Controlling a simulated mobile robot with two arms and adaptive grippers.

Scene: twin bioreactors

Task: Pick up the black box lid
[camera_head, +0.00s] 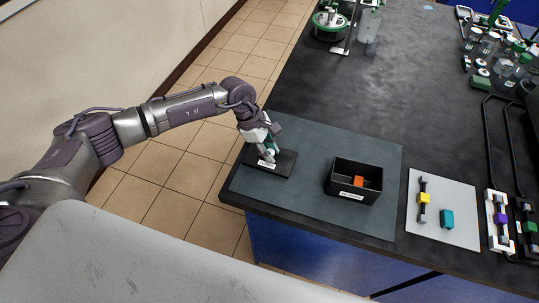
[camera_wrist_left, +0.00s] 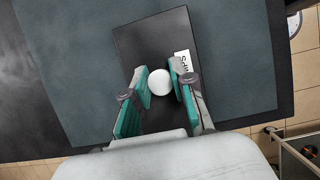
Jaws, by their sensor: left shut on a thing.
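The black box lid (camera_head: 284,163) is a flat dark plate with a white label, at the left end of the grey-green mat. It also shows in the left wrist view (camera_wrist_left: 155,40), with a round white knob (camera_wrist_left: 160,82) on it. My left gripper (camera_head: 267,157) is over the lid, its teal-padded fingers (camera_wrist_left: 160,88) shut on the knob from both sides. I cannot tell whether the lid touches the mat. The open black box (camera_head: 340,192) stands to the right, with an orange block (camera_head: 359,181) inside. My right gripper is not in view.
The mat (camera_head: 310,140) lies on a dark bench. A white board (camera_head: 455,235) with yellow and teal parts lies right of it. Racks and glassware (camera_head: 485,50) stand at the far right, and a green-ringed apparatus (camera_head: 330,20) at the back. The bench's left edge is close to the lid.

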